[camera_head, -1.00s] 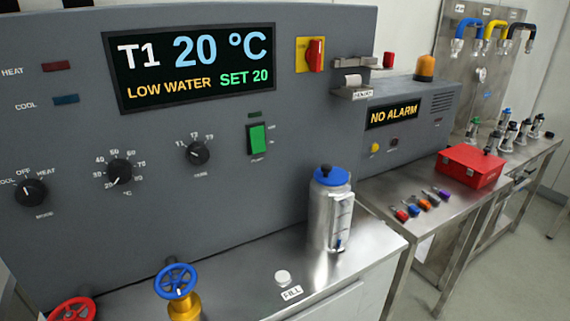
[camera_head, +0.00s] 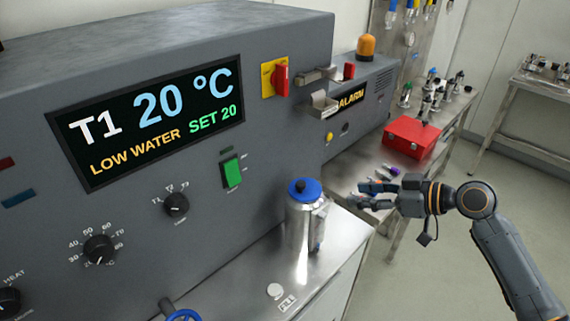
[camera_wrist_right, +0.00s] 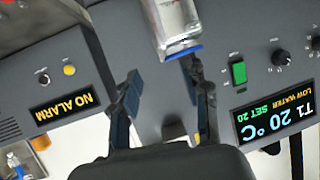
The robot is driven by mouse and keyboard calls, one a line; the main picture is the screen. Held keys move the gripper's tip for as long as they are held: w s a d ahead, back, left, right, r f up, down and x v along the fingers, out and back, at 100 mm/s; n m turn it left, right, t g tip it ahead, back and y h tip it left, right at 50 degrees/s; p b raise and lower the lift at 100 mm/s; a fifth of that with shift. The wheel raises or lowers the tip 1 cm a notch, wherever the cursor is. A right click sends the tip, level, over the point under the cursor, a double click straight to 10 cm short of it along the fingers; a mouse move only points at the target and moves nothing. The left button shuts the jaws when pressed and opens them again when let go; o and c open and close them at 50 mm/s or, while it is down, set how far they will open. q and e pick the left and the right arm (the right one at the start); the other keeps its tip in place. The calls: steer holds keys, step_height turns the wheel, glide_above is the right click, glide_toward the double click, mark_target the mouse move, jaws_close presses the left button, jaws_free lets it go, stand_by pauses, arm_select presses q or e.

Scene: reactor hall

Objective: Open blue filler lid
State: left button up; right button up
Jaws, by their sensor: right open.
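The blue filler lid (camera_head: 303,187) sits on top of a silver metal canister (camera_head: 298,228) that stands on the steel counter by the grey panel. The lid has a small dark knob and looks closed. In the right wrist view the canister (camera_wrist_right: 172,20) is upside down at the top, with the blue lid (camera_wrist_right: 182,51) at its lower edge. My right gripper (camera_head: 362,195) is open and empty, to the right of the canister and apart from it. In the right wrist view its two fingers (camera_wrist_right: 163,82) are spread, below the lid. My left gripper is not in view.
A white FILL cap (camera_head: 274,290) is on the counter in front of the canister. A blue valve wheel (camera_head: 183,315) shows at the bottom edge. A red box (camera_head: 409,138) stands on the side table behind my right gripper. A paper-slip bracket (camera_head: 324,103) juts from the panel above.

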steer(key=n+g, duration=0.1)
steer(key=n, duration=0.1)
glide_toward(304, 183)
steer(key=d, duration=0.3)
steer(key=shift+y, duration=0.5)
steer(key=p+x, duration=0.2)
steer(key=x, duration=0.1)
steer(key=p+x, duration=0.2)
steer(key=x, duration=0.2)
steer(key=s+p+x, duration=0.1)
steer(key=p+x, duration=0.1)
steer(key=x, duration=0.2)
steer(key=shift+w+a+r, duration=0.1)
steer(key=shift+a+r, duration=0.1)
steer(key=shift+a, duration=0.4)
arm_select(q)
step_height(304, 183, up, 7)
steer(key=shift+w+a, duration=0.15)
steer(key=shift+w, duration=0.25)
arm_select(e)
steer(key=shift+w+a+f, duration=0.3)
steer(key=shift+a+f, duration=0.15)
steer(key=shift+a, duration=0.05)
jaws_close()
